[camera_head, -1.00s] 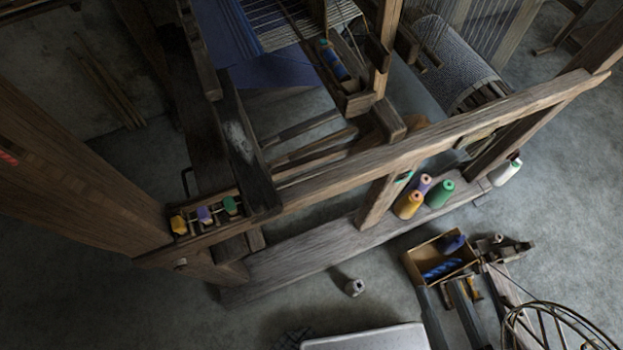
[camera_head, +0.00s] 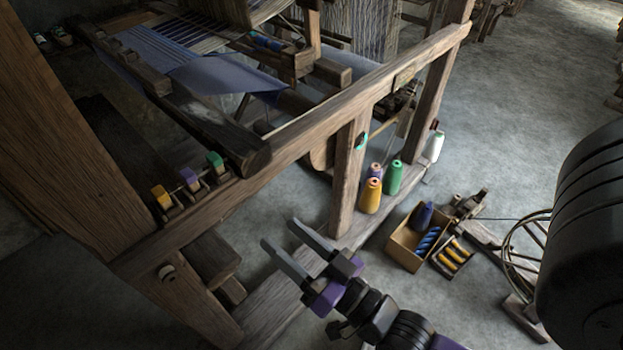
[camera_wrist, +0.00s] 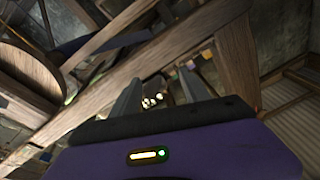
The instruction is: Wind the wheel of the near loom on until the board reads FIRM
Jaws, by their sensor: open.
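The near loom's wooden frame (camera_head: 300,130) crosses the head view from lower left to upper right. My gripper (camera_head: 279,232) is in front of its long side beam, fingers apart, with nothing between them. In the wrist view my gripper (camera_wrist: 163,82) points at the loom's timbers. A large round wooden disc, perhaps the wheel (camera_wrist: 25,78), stands at the left of the wrist view, apart from the fingers. A rounded wooden part (camera_head: 320,156) shows behind the post in the head view; I cannot tell if it is the same. I cannot make out a readable board.
Yellow (camera_head: 370,196), green (camera_head: 393,178) and white (camera_head: 436,147) thread cones stand on the low beam right of the post. A cardboard box (camera_head: 405,246) with blue spools sits on the floor. Coloured blocks (camera_head: 188,178) line the left beam.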

